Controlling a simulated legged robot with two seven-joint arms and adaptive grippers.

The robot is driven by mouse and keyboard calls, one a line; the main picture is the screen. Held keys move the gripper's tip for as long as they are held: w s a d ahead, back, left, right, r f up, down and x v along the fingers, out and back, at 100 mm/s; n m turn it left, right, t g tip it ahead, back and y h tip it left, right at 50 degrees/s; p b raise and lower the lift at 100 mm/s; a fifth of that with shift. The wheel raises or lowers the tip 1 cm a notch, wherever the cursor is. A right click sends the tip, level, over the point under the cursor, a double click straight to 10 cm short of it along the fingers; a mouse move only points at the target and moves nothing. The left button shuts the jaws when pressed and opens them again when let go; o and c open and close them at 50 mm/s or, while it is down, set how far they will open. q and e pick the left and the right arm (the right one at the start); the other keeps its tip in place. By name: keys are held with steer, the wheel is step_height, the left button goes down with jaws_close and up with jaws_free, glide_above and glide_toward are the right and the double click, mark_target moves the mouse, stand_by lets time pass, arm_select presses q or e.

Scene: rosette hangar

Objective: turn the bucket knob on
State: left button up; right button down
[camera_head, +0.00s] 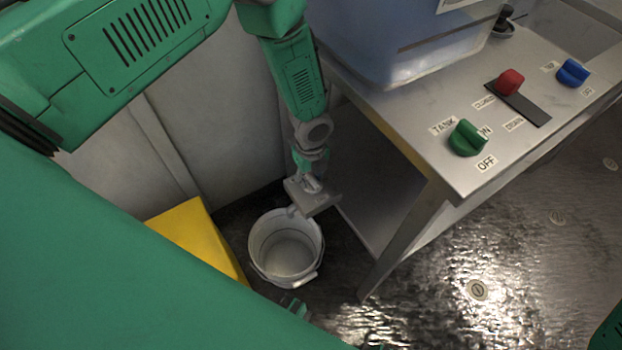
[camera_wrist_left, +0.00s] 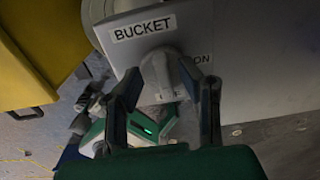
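In the left wrist view a grey panel labelled BUCKET (camera_wrist_left: 144,28) carries a light grey bucket knob (camera_wrist_left: 160,75). In the head view my left gripper (camera_head: 308,172) reaches down to the grey panel (camera_head: 316,204), with the knob mostly hidden. The panel sits at the back rim of a white bucket (camera_head: 288,252). My right gripper does not show.
A steel bench (camera_head: 405,130) stands at the right, with a green knob (camera_head: 467,138), a red knob (camera_head: 509,82), a blue knob (camera_head: 573,73) and a translucent blue tank (camera_head: 385,35). A yellow box (camera_head: 200,235) is left of the bucket. Open metal floor lies at lower right.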

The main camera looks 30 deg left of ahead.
arm_select(q)
steer(key=shift+d+f, duration=0.25)
steer(key=shift+d+r, duration=0.1)
steer(key=shift+d, duration=0.3)
steer(key=shift+a, duration=0.25)
jaws_close()
steer(key=shift+a, duration=0.25)
